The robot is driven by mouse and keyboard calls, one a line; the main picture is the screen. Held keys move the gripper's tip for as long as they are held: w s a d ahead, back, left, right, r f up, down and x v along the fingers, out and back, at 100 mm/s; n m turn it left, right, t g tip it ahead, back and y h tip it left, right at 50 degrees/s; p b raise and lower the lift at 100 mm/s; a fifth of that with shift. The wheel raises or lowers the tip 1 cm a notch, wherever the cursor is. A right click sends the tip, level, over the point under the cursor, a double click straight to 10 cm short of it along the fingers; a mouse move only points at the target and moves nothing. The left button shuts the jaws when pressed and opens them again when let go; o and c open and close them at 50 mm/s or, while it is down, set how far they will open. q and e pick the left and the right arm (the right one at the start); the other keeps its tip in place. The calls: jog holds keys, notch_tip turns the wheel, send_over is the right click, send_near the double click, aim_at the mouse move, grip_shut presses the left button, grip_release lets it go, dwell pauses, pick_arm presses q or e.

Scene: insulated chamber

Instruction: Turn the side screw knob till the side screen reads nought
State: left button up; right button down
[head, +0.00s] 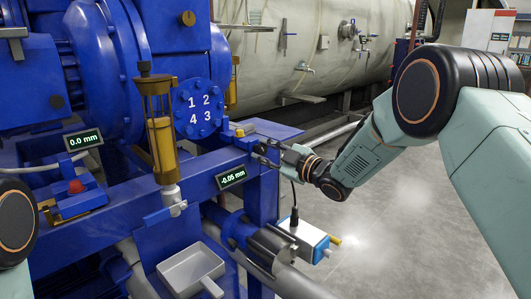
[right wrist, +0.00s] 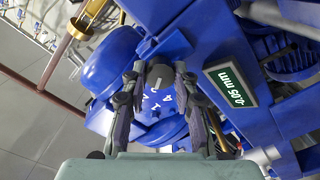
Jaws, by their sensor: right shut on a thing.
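The side screen (head: 231,177) is a small dark display on the blue frame and reads -0.05 mm. It also shows, tilted, in the right wrist view (right wrist: 230,83). My right gripper (head: 266,152) is at the frame's corner, just above and right of that screen. In the right wrist view its fingers (right wrist: 159,82) are closed around the dark round side screw knob (right wrist: 160,75). In the head view the fingers largely hide the knob. My left gripper is out of view; only part of my left arm shows at the left edge.
A second screen (head: 83,140) at left reads 0.0 mm, above a blue block with a red knob (head: 75,186). A brass oiler (head: 160,130) stands left of the numbered disc (head: 199,108). A white tray (head: 190,270) is below. Grey floor (head: 400,220) is clear at right.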

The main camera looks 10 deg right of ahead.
jog(key=n+b, duration=0.1)
jog(key=n, duration=0.4)
jog(key=shift+f+n, duration=0.1)
jog(key=shift+n, duration=0.2)
dwell(0.5)
jog(key=c, duration=1)
grip_release()
jog(key=v, duration=1.2)
